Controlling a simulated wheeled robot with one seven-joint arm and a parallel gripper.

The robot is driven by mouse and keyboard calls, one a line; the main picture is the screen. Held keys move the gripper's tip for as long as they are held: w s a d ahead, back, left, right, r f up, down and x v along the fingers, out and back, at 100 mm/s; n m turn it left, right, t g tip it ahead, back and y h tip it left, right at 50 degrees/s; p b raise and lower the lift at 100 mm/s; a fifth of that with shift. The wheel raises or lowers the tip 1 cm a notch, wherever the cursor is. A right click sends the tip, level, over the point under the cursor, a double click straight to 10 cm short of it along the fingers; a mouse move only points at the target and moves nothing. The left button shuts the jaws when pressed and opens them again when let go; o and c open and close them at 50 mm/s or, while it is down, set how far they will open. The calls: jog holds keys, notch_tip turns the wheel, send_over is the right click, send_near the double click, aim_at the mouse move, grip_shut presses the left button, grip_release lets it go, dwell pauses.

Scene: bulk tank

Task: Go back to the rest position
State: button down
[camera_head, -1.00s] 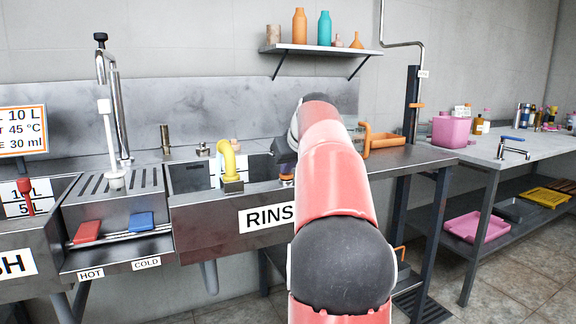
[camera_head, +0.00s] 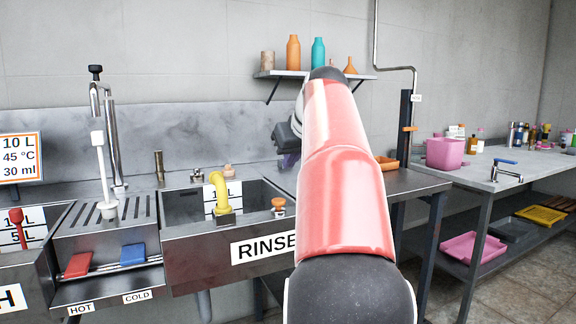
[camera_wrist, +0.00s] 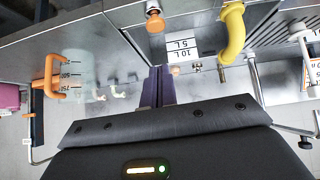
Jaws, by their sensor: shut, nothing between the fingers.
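My red arm rises through the middle of the head view. My gripper (camera_head: 288,160) is raised above the back right of the rinse sink, partly hidden behind my arm. In the wrist view its purple fingers (camera_wrist: 160,86) are together with nothing between them. The rinse sink (camera_head: 190,240) has a yellow spout (camera_head: 219,190) and an orange knob (camera_head: 278,204) at its rim. Both also show in the wrist view, the yellow spout (camera_wrist: 231,35) at right and the orange knob (camera_wrist: 155,22) near the top.
A shelf (camera_head: 335,76) with bottles hangs on the wall behind my arm. A clear jug with an orange handle (camera_wrist: 62,75) shows at left in the wrist view. Red (camera_head: 78,264) and blue (camera_head: 133,254) pedals sit at left. A side table (camera_head: 485,172) with a pink tub (camera_head: 445,153) stands right.

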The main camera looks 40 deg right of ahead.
dwell(0.5)
jog(key=s+a+f+y, duration=0.1)
jog(key=s+a+f, duration=0.1)
jog(key=a+f, duration=0.3)
jog(key=s+a+f+n+g, duration=0.1)
jog(key=s+a+f, duration=0.1)
jog(key=a, duration=0.6)
jog(key=s+a+f+y, duration=0.1)
jog(key=s+a+f, duration=0.25)
jog(key=a, duration=0.25)
jog(key=s+a+f+g, duration=0.1)
jog(key=s+a+f, duration=0.4)
jog(key=f, duration=0.4)
jog(key=s+a+f+n, duration=0.1)
jog(key=s+a+f, duration=0.5)
jog(key=s+f, duration=0.2)
notch_tip(320, 180, down, 2)
jog(key=shift+s+f+n+g, duration=0.1)
jog(key=shift+s+n+g, duration=0.2)
jog(key=shift+g, duration=0.1)
